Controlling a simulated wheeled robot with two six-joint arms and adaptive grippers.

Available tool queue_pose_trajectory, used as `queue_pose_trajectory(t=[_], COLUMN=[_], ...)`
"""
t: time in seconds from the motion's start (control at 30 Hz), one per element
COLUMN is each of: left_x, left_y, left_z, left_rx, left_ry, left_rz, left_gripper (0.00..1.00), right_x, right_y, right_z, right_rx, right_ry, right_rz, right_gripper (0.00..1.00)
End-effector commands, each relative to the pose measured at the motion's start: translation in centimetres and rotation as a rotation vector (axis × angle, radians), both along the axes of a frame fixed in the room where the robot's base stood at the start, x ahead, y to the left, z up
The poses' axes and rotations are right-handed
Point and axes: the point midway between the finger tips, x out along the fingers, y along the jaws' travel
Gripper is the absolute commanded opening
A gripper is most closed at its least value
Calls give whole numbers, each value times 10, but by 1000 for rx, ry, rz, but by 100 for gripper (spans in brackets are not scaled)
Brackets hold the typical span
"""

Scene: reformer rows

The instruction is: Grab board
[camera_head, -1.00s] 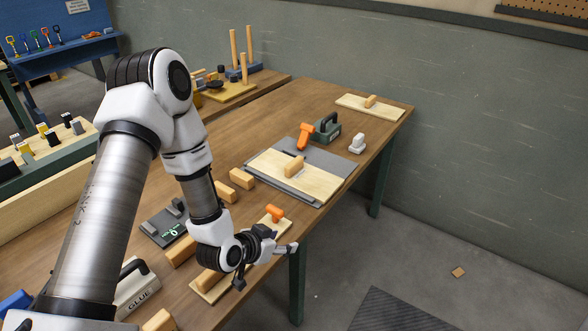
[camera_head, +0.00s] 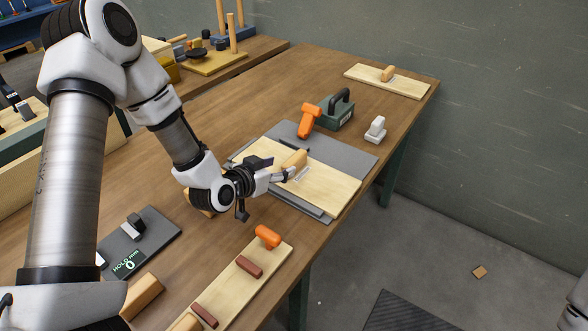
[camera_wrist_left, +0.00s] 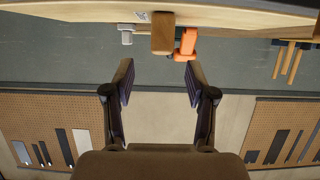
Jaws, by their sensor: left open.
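A pale wooden board (camera_head: 325,190) with a block-shaped wooden handle (camera_head: 294,159) lies on grey sheets (camera_head: 345,157) mid-table. My left gripper (camera_head: 290,175) is open at the near side of this handle; its forearm comes in from the left. In the left wrist view, the open fingers (camera_wrist_left: 160,78) point at the handle (camera_wrist_left: 163,33), which shows beyond the tips with nothing between the fingers. The board's edge (camera_wrist_left: 75,8) runs along the top there. I cannot tell if a finger touches the handle. A similar board (camera_head: 355,75) lies at the far end.
An orange-handled tool (camera_head: 309,120), a green block with a black handle (camera_head: 337,110) and a white item (camera_head: 375,129) stand behind the board. A near board (camera_head: 240,285) carries dark red blocks and an orange knob. A grey plate (camera_head: 145,240) lies left. The table's right edge is close.

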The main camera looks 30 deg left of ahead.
Motion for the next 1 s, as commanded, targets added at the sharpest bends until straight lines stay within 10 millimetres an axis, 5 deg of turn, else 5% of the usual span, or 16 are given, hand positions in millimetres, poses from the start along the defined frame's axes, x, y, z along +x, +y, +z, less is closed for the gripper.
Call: queue_pose_trajectory(t=[0.4,0.67,0.83,1.0], left_x=[60,66,66,67], left_y=[-5,-5,-5,-5], left_z=[-23,-27,-27,-26], left_rx=[4,1,1,1], left_ry=[-1,0,0,-2], left_rz=[-3,-1,-1,-2], left_gripper=[56,56,0,0], right_x=[0,0,0,0], right_y=[0,0,0,0], right_z=[11,10,10,11], right_rx=[0,0,0,0], right_ry=[0,0,0,0], right_rz=[0,0,0,0], right_gripper=[40,40,40,40])
